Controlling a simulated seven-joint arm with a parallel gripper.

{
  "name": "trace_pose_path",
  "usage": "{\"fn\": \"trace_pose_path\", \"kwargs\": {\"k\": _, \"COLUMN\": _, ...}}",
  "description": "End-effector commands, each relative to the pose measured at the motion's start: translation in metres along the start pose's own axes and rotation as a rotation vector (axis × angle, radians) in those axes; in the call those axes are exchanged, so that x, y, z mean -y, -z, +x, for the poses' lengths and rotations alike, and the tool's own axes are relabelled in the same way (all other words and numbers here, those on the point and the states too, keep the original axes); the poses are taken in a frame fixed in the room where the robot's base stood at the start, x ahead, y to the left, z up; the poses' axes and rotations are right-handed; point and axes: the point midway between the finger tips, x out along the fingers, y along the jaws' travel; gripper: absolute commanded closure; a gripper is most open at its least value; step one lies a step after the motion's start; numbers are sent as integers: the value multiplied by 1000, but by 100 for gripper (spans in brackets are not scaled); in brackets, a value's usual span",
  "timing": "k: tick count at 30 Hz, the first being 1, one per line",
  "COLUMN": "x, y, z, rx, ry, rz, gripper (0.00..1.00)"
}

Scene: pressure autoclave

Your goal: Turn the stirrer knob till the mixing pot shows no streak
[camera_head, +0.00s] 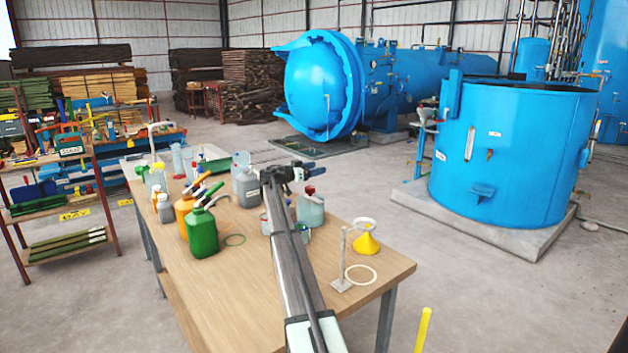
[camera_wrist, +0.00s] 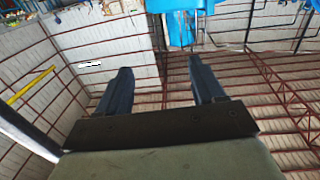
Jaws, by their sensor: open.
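My gripper (camera_head: 306,168) is above the far right part of the workbench, at the end of my outstretched arm. In the wrist view my gripper (camera_wrist: 160,72) has its two dark fingers spread, with nothing between them. I cannot tell a stirrer knob in either view. No vessel is clearly the mixing pot; a grey container (camera_head: 247,187) stands on the bench left of my gripper, and a large open blue tank (camera_head: 505,150) stands on the floor at the right. No streak can be made out. My arm hides part of the bench.
The workbench (camera_head: 230,290) holds a green jug (camera_head: 202,232), an orange jug (camera_head: 184,210), a pale canister (camera_head: 311,212), a yellow funnel (camera_head: 366,243) and a small stand (camera_head: 342,262). The bench's front left is bare. A blue autoclave (camera_head: 318,85) lies behind.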

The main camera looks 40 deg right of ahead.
Motion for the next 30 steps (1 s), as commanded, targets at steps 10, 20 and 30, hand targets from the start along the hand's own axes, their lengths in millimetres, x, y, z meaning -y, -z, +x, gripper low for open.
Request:
{"fn": "trace_pose_path", "kwargs": {"k": 10, "x": 0, "y": 19, "z": 0, "rx": 1, "ry": 0, "rz": 0, "gripper": 32}}
{"fn": "trace_pose_path", "kwargs": {"k": 20, "x": 0, "y": 19, "z": 0, "rx": 1, "ry": 0, "rz": 0, "gripper": 32}}
{"fn": "trace_pose_path", "kwargs": {"k": 30, "x": 0, "y": 19, "z": 0, "rx": 1, "ry": 0, "rz": 0, "gripper": 32}}
